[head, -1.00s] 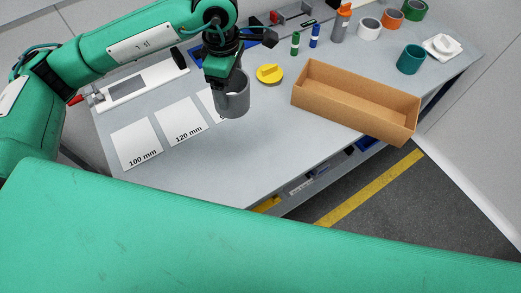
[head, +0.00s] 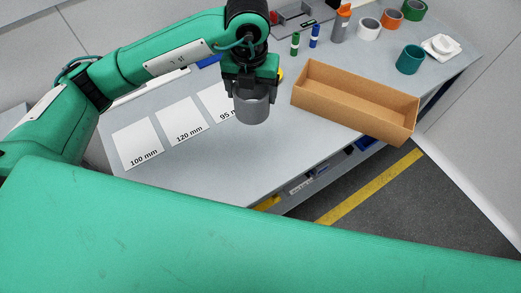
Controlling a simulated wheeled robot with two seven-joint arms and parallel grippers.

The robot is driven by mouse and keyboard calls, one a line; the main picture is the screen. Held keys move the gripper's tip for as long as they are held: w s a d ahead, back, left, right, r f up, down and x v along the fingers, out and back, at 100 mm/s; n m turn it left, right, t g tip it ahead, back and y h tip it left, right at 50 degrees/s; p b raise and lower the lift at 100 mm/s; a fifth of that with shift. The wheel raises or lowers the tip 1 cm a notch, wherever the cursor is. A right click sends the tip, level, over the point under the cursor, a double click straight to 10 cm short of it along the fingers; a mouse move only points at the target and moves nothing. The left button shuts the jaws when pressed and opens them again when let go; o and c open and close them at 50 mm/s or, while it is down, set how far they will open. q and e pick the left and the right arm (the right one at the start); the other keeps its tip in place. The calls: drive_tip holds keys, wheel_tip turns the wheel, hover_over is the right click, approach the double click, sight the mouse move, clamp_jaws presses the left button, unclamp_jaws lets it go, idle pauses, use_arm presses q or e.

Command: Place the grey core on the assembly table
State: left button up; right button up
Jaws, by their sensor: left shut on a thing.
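My left gripper (head: 252,88) points down over the grey table (head: 240,170) and is shut on the grey core (head: 252,110). The core is a hollow grey cylinder, held upright below the fingers. It hangs in front of the right side of the 95 mm card (head: 217,103). I see no clear contact between the core and the tabletop, and the exact gap cannot be told. My right gripper is not in view.
An open cardboard box (head: 350,108) stands right of the core. White cards marked 120 mm (head: 184,117) and 100 mm (head: 136,138) lie to the left. Tape rolls, a teal ring (head: 409,60) and markers stand at the back. The table's front middle is clear.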

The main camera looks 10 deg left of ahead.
use_arm(q)
drive_tip(key=f+n+p, duration=0.1)
drive_tip(key=f+n, duration=0.2)
drive_tip(key=f, duration=0.3)
drive_tip(key=d+f+n+p, duration=0.1)
drive_tip(key=f+n+p, duration=0.1)
drive_tip(key=f, duration=0.5)
drive_tip(key=d+f+n+p, duration=0.1)
drive_tip(key=f+n, duration=0.2)
drive_tip(key=f, duration=0.3)
drive_tip(key=shift+s+d+f+n+p, duration=0.1)
drive_tip(key=shift+d+f+n+p, duration=0.05)
drive_tip(key=shift+f+n+p, duration=0.2)
drive_tip(key=shift+f, duration=0.3)
drive_tip(key=shift+f, duration=0.2)
drive_tip(key=o, duration=1)
